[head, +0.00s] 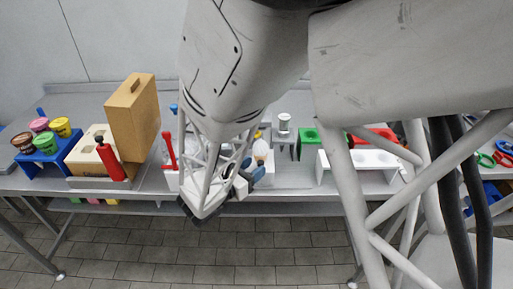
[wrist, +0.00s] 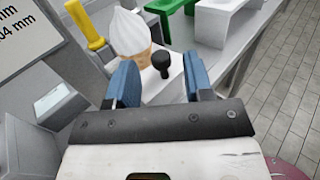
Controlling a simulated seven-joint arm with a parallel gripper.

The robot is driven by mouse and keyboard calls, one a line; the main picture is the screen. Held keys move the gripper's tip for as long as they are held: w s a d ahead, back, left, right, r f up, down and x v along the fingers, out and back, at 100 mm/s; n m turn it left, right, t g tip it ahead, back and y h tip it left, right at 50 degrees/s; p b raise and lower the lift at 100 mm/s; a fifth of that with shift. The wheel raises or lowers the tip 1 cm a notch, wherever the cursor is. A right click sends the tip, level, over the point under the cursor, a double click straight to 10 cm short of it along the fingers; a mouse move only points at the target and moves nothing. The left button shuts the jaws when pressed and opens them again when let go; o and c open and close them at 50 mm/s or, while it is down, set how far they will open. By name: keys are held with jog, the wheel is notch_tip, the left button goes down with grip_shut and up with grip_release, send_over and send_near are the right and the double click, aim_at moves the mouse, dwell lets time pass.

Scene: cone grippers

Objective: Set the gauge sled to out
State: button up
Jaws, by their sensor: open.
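The gauge sled cannot be told for certain. A black round knob (wrist: 160,64) stands on a pale block in the wrist view and may be its handle. A sign with "mm" readings (wrist: 38,32) shows at the upper left of that view, cut off by the edge. My gripper (wrist: 158,75) is open, with one blue finger on each side of the knob in the picture. Contact cannot be told. In the head view my gripper (head: 250,172) is over the bench's front edge, and the knob is hidden there.
A white-topped cone (wrist: 130,35) stands close behind the left finger; a yellow post (wrist: 86,26) and green piece (wrist: 173,12) lie beyond. A grey block (wrist: 62,104) is at left. The head view shows a red lever (head: 168,150), tan case (head: 133,118) and white holed stand (head: 365,158).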

jog(key=shift+x, duration=0.85)
grip_shut()
